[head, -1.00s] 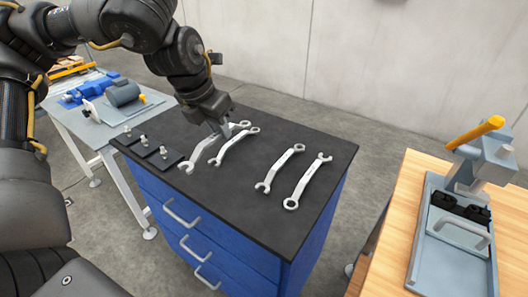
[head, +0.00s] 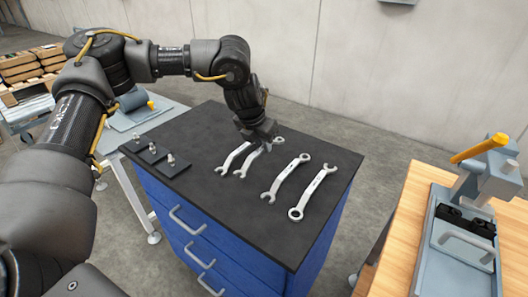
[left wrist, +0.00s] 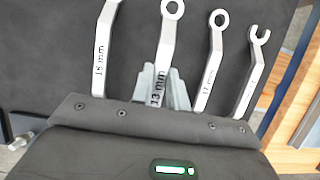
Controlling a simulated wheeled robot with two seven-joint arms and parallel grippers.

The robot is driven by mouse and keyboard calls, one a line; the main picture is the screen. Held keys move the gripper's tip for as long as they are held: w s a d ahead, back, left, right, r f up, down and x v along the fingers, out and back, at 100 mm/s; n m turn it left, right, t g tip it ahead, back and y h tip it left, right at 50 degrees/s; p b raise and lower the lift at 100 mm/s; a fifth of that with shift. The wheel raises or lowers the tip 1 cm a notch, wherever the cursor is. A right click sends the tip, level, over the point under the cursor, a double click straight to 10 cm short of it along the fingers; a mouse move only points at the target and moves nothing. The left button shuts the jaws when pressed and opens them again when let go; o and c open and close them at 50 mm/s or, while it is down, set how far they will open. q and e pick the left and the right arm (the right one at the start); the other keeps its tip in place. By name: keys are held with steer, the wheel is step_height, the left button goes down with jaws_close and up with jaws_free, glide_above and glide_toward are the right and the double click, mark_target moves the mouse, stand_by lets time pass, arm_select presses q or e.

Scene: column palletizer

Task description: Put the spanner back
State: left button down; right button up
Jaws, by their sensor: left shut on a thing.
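My left gripper (head: 260,143) is shut on a silver spanner (head: 262,155) marked 13 mm, over the black cabinet top (head: 222,215). In the left wrist view the held spanner (left wrist: 168,40) passes between the grey fingers (left wrist: 160,88), which hide part of it. A spanner marked 16 mm (head: 233,158) lies just left of it. Two more spanners, one (head: 285,180) and another (head: 314,190), lie to its right, roughly parallel. I cannot tell whether the held spanner touches the top. My right gripper is out of view.
Small dark blocks with metal posts (head: 152,147) stand at the cabinet top's left edge. The front of the top is clear. A wooden table (head: 398,230) with a grey tray fixture (head: 455,265) and yellow handle stands right. A grey bench (head: 118,140) is behind left.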

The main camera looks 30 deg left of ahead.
mark_target(262, 147)
arm_select(q)
steer(key=x, duration=0.4)
steer(key=shift+s+a+f, duration=0.1)
steer(key=shift+s+f, duration=0.05)
steer(key=shift+s, duration=0.3)
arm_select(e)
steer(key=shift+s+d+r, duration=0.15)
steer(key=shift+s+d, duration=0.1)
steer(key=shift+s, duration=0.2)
arm_select(q)
steer(key=shift+f, duration=0.1)
steer(key=c, duration=1.4)
jaws_free()
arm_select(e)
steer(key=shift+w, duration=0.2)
